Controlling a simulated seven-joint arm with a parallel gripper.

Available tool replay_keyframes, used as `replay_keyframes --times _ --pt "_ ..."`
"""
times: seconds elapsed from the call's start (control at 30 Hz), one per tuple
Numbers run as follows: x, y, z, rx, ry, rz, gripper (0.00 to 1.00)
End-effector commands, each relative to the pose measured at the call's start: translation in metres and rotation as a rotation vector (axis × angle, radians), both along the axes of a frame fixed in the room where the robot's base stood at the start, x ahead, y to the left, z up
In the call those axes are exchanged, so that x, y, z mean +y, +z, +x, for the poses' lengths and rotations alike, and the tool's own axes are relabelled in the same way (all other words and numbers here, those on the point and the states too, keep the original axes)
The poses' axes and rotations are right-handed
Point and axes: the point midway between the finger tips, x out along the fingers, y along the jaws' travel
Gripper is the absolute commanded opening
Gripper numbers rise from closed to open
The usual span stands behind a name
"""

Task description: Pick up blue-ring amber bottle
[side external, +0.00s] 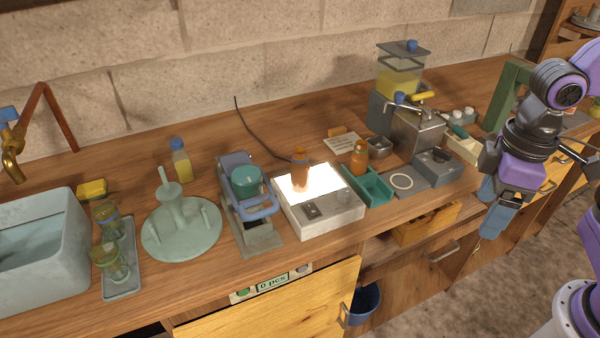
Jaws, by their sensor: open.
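Two amber bottles show in the side external view. One amber bottle (300,166) stands upright on the glowing top of a white light box (345,220). The other amber bottle (359,158) stands in a green tray (375,194) just right of the light box. Both are too small for me to make out a blue ring. My gripper (492,207) is at the right, over the front edge of the bench and well apart from both bottles. It is open, with nothing seen between its blue fingers.
Right of the green tray is a grey plate with a pale ring (402,181). A metal machine with a yellow hopper (398,82) stands behind. Left of the light box are a grey press (236,165) and a pale green stand (160,237). A wooden drawer (425,224) is open below.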

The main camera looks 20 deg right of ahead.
Motion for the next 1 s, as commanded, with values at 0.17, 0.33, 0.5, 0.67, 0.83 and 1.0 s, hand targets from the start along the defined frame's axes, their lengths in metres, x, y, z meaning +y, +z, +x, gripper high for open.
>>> replay_keyframes --times 0.17,0.33,0.5,0.67,0.83,1.0 --pt "0.045 0.020 0.055 0.008 -0.319 -0.002 0.76" --pt "0.081 0.035 0.104 0.014 -0.623 -0.001 0.76" --pt "0.112 0.047 0.153 0.019 -0.927 -0.002 0.76" --pt "0.135 0.055 0.197 0.023 -1.213 -0.001 0.76" --pt "0.154 0.061 0.240 0.027 -1.517 -0.001 0.76" --pt "0.165 0.063 0.279 0.030 -1.821 0.000 0.76"
